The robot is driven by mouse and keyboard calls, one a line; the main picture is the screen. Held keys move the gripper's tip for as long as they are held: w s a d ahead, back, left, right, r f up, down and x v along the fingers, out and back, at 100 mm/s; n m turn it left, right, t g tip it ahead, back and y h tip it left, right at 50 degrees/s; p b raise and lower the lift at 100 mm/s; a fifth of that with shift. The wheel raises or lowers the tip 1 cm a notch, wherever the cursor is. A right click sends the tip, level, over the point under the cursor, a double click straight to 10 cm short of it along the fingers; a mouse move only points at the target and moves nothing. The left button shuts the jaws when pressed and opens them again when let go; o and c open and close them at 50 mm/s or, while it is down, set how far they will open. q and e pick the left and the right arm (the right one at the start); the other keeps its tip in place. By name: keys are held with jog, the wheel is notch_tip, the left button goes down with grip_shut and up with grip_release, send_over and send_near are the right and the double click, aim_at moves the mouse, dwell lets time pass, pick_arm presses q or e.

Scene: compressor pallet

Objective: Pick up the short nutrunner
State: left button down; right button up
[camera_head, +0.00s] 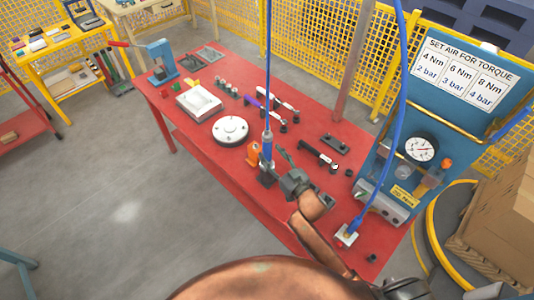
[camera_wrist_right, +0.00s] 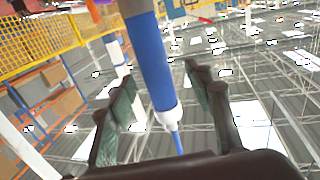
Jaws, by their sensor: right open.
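A slim blue tool with a white collar (camera_head: 267,143) stands upright on the red table, with a blue hose rising from its top. It looks like the short nutrunner. In the right wrist view its blue body (camera_wrist_right: 149,60) lies between my two fingers, with a gap visible on each side. My right gripper (camera_head: 274,167) is open around it, and it also shows in the right wrist view (camera_wrist_right: 160,90). The tool's lower end is partly hidden by the gripper in the head view. My left gripper is not in view.
An orange item (camera_head: 253,154) stands close beside the tool. A black tool (camera_head: 318,154) lies to the right. A white round part (camera_head: 230,130) and white tray (camera_head: 198,102) lie left. The blue air panel (camera_head: 440,110) stands at right, with another hose (camera_head: 402,90) before it.

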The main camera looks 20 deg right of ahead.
aim_at(270, 151)
jog(key=x, duration=0.3)
jog(key=shift+w+d+f, duration=0.15)
jog(key=shift+w+f, duration=0.05)
jog(key=shift+w, duration=0.5)
jog(key=shift+s, duration=0.1)
jog(key=c, duration=0.9)
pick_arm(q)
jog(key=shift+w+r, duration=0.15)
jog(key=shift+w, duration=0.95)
pick_arm(e)
grip_shut()
jog(key=shift+r, duration=0.15)
